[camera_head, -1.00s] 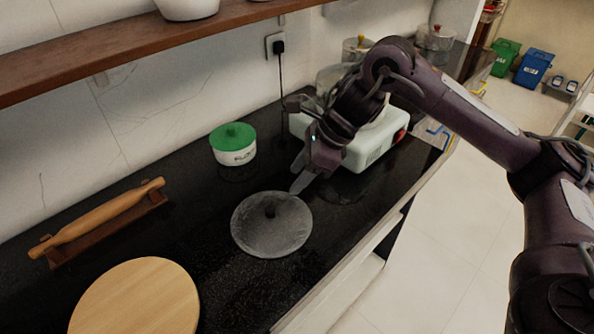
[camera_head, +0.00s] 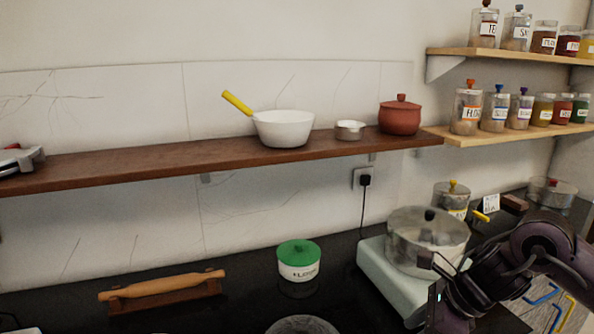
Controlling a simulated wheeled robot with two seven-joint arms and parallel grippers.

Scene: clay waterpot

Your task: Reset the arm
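My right arm enters from the right, and its gripper (camera_head: 450,312) is low at the bottom edge, in front of the white stove. The fingertips are cut off by the frame, so I cannot tell whether it is open or shut. No object shows in it. My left gripper is not in view. A reddish-brown clay pot (camera_head: 400,117) with a lid stands upright on the wooden shelf. The glass lid (camera_head: 302,325) lies on the dark counter, only its far part visible.
A steel pot (camera_head: 427,240) with a lid sits on the white stove (camera_head: 385,278). A green-lidded container (camera_head: 299,262) and a rolling pin (camera_head: 160,286) on its stand are on the counter. The wooden shelf (camera_head: 120,168) holds a white pan (camera_head: 284,128). Jars fill shelves at right.

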